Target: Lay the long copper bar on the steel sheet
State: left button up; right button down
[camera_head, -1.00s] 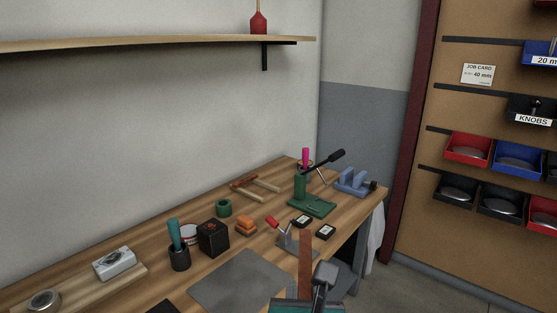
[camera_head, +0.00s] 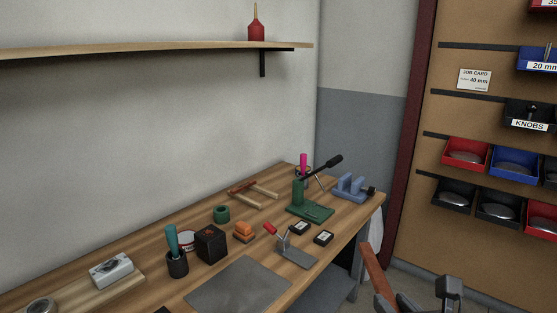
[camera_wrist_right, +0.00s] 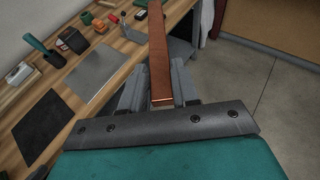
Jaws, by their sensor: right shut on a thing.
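The long copper bar (camera_head: 377,274) is a flat reddish-brown strip in my right gripper (camera_head: 415,302), at the lower right of the head view, out past the bench's front edge. In the right wrist view the bar (camera_wrist_right: 158,55) runs away from between the two fingers of my gripper (camera_wrist_right: 160,95), which are shut on it. The steel sheet (camera_head: 238,288) is a grey plate lying flat on the bench. It also shows in the right wrist view (camera_wrist_right: 97,72), to the left of the bar and apart from it. My left gripper is in neither view.
On the bench stand a toggle clamp (camera_head: 292,250), a black block (camera_head: 211,244), a pen cup (camera_head: 177,262), an orange block (camera_head: 244,232), a green press (camera_head: 309,208) and a blue vise (camera_head: 350,188). A dark mat (camera_wrist_right: 43,125) lies beside the sheet. The sheet looks bare.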

jog(key=shift+r, duration=0.25)
